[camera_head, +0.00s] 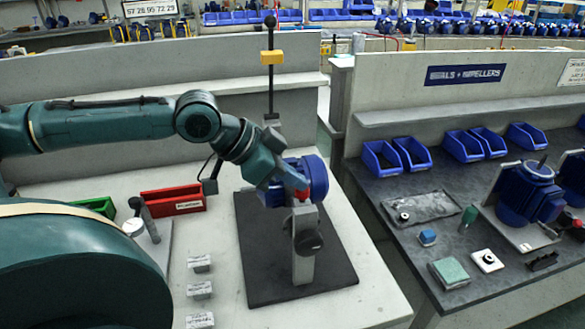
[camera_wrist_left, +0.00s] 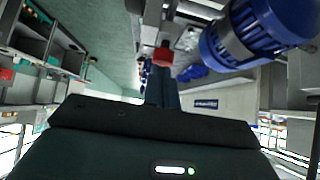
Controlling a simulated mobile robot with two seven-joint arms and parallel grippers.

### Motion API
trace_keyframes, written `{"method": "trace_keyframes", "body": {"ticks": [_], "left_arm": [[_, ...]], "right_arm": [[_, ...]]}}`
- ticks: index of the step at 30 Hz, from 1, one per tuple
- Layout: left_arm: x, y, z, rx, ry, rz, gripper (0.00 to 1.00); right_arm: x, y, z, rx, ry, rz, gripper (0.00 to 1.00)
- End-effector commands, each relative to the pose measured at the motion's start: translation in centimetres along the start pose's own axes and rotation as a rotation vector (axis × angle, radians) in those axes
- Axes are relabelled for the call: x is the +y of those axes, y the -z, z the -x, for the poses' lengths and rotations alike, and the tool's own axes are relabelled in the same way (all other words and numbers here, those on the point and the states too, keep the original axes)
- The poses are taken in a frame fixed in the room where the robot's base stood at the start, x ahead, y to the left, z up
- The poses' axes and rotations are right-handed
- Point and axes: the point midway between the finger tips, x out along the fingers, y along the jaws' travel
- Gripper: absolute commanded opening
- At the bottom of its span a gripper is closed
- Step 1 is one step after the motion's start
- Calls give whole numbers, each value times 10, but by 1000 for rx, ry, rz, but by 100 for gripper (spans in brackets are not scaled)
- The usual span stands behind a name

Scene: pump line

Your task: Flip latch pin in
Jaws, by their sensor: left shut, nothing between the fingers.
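A blue motor or pump body (camera_head: 316,176) sits on a grey upright stand (camera_head: 303,262) on a dark base plate (camera_head: 258,262). A small red part (camera_head: 301,192), possibly the latch pin, shows at the front of the stand, close to my left gripper (camera_head: 286,184). In the left wrist view the red part (camera_wrist_left: 163,54) appears at the tips of my shut left fingers (camera_wrist_left: 162,88); I cannot tell whether they touch. The blue body (camera_wrist_left: 258,34) is to the right there. My left wrist partly hides the blue body in the head view. My right gripper is not in view.
A red bin (camera_head: 173,201) and a green bin (camera_head: 96,206) stand left of the plate. Several small labelled blocks (camera_head: 200,290) lie in front. A tall post with a yellow block (camera_head: 271,57) rises behind. A second bench (camera_head: 400,262) with blue bins is at right.

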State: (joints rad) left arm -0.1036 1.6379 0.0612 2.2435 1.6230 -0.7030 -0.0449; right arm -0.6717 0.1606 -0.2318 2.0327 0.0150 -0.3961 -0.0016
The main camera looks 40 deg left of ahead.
Motion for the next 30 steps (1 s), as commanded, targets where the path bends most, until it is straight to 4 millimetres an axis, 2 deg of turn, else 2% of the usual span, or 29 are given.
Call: {"method": "trace_keyframes", "body": {"ticks": [3, 8, 13, 15, 17, 18, 30], "left_arm": [[2, -6, -2, -16, -8, 8, 0], [2, 0, 4, -17, -8, 9, 0], [1, 18, 21, -8, -3, 7, 0], [2, 34, 35, -1, 4, 4, 0], [-1, 24, 25, 3, 10, 8, 0], [-2, 24, 25, 4, 13, 10, 0], [1, 24, 48, 9, 8, 2, 0]], "right_arm": [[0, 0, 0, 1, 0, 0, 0], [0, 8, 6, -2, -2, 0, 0], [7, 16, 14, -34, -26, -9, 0], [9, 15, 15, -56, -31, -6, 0], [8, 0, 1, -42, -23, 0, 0], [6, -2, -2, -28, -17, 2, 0], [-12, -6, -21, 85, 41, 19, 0]]}}
